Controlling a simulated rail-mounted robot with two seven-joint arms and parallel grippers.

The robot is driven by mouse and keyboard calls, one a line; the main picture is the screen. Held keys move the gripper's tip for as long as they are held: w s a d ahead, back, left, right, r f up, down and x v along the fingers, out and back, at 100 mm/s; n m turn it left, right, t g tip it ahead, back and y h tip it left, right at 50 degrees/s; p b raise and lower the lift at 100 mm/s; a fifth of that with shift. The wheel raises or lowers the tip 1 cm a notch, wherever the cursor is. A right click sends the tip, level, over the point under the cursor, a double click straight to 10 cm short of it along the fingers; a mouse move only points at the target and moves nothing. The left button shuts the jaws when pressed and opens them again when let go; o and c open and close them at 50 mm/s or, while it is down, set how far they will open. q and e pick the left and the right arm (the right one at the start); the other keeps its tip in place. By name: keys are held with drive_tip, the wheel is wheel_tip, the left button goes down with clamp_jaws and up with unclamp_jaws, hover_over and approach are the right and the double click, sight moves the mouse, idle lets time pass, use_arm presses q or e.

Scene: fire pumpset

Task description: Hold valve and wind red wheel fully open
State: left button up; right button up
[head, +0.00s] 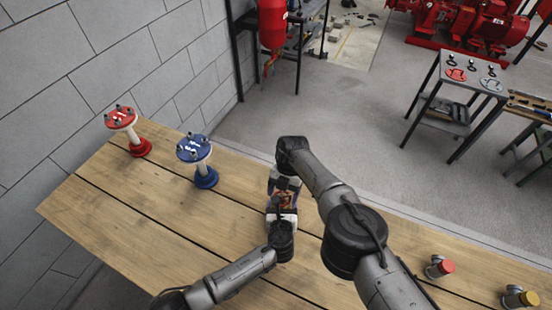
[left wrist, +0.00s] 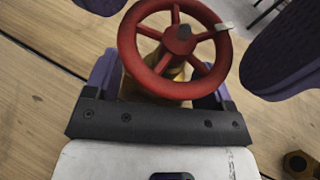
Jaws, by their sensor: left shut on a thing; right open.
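The valve has a red spoked wheel (left wrist: 183,38) on top of a brass body (left wrist: 160,103), seen in the left wrist view. A small pale mark sits on the wheel's rim at the right. My left gripper (left wrist: 160,82) is shut on the valve body below the wheel, one purple finger on each side. My right gripper (left wrist: 190,25) is open, its purple fingers wide apart on either side of the wheel, with no clear contact. In the head view the red wheel (head: 283,198) is small and partly hidden between my left gripper (head: 281,217) and right gripper (head: 285,180).
A red-topped stand (head: 121,118) and a blue-topped stand (head: 194,149) are on the wooden bench (head: 130,200) at the left. A red-capped fitting (head: 440,267) and a yellow-capped fitting (head: 520,297) lie at the right. The bench's left part is mostly clear.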

drive_tip(key=shift+w+m, duration=0.1)
drive_tip(key=shift+m, duration=0.4)
drive_tip(key=m, duration=0.1)
drive_tip(key=m+y, duration=0.1)
drive_tip(key=shift+d+m+t, duration=0.2)
drive_tip(key=shift+m+t, duration=0.1)
drive_tip(key=shift+t, duration=0.1)
drive_tip(key=m, duration=0.2)
drive_tip(key=m+t+y, duration=0.1)
drive_tip(key=m, duration=0.2)
drive_tip(key=shift+s+m+t+y, duration=0.3)
drive_tip(key=shift+m+y, duration=0.1)
drive_tip(key=v, duration=1.2)
drive_tip(key=w+a+r+n+t+y, duration=0.5)
drive_tip(key=w+a+n, duration=0.1)
drive_tip(key=w+a+r+t+y, duration=0.1)
drive_tip(key=a+r+t+y, duration=0.1)
drive_tip(key=r, duration=0.4)
drive_tip(key=a+r+n+t+y, duration=0.1)
drive_tip(key=a+r+t+y, duration=0.2)
drive_tip(key=r, duration=0.4)
drive_tip(key=shift+w+a+t+y, duration=0.3)
drive_tip(key=shift+w+a+t, duration=0.15)
drive_tip(key=shift+t, duration=0.45)
